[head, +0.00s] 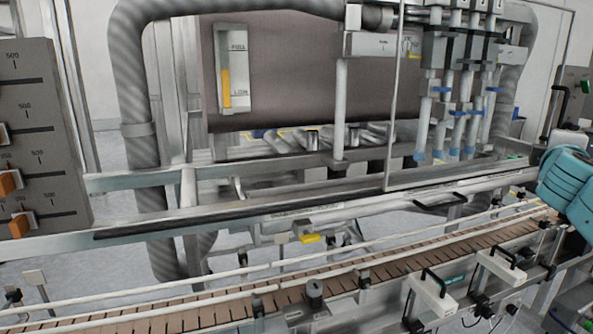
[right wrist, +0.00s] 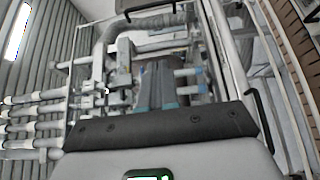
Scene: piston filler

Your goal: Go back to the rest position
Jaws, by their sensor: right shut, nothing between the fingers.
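My right gripper (right wrist: 157,72) shows in the right wrist view, beyond the dark bolted edge of the wrist. Its fingers are together with nothing between them. In the head view, the teal part of my right arm comes in at the right edge, in front of the right end of the filling machine; the gripper's fingers cannot be made out there. My left arm and left gripper are not in view. The piston filler's nozzles (head: 470,130), with blue bands, hang at the upper right, left of the teal arm part.
A slatted conveyor (head: 300,290) with guide rails crosses the front. A grey panel with orange-tipped sliders (head: 40,140) stands at left. A brown hopper with a level gauge (head: 233,70) is behind.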

